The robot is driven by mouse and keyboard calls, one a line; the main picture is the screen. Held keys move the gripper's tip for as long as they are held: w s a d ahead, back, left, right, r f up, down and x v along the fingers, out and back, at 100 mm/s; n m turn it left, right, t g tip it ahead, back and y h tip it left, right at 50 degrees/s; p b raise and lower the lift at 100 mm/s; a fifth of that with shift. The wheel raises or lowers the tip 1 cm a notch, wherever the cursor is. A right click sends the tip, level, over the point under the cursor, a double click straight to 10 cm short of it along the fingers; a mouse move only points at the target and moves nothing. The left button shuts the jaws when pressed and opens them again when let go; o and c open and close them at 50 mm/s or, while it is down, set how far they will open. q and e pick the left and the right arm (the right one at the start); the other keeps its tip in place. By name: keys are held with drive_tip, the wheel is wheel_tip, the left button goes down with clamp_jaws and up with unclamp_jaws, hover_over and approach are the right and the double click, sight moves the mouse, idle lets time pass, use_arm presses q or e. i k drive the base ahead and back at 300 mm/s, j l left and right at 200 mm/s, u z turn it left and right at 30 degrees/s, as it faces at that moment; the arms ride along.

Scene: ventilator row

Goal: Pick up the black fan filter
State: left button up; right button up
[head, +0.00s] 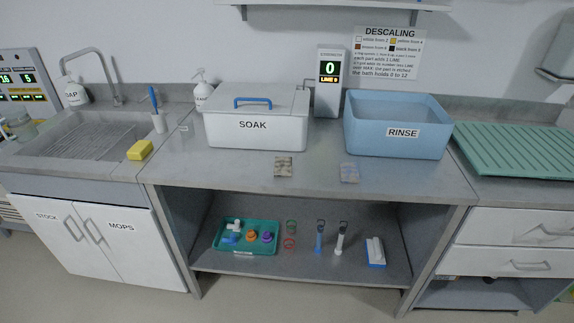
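I cannot make out a black fan filter in the head view. Two small flat squares lie near the front of the middle counter: a mottled brown-grey square (284,166) and a bluish-grey square (349,172). Neither looks clearly black, and I cannot tell what they are. A white lidded box marked SOAK (255,132) with a blue handle stands behind them. An open blue bin marked RINSE (385,135) stands to its right; its floor is mostly hidden. Neither of my grippers is in view.
A sink (75,145) with a yellow sponge (139,150) is at left. A green ribbed drainer (520,150) is at right. The counter's front strip is mostly clear.

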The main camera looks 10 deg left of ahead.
sight(282, 165)
drive_tip(key=i+u, duration=0.25)
drive_tip(key=i, duration=0.2)
drive_tip(key=i+u, duration=0.3)
drive_tip(key=i, duration=0.15)
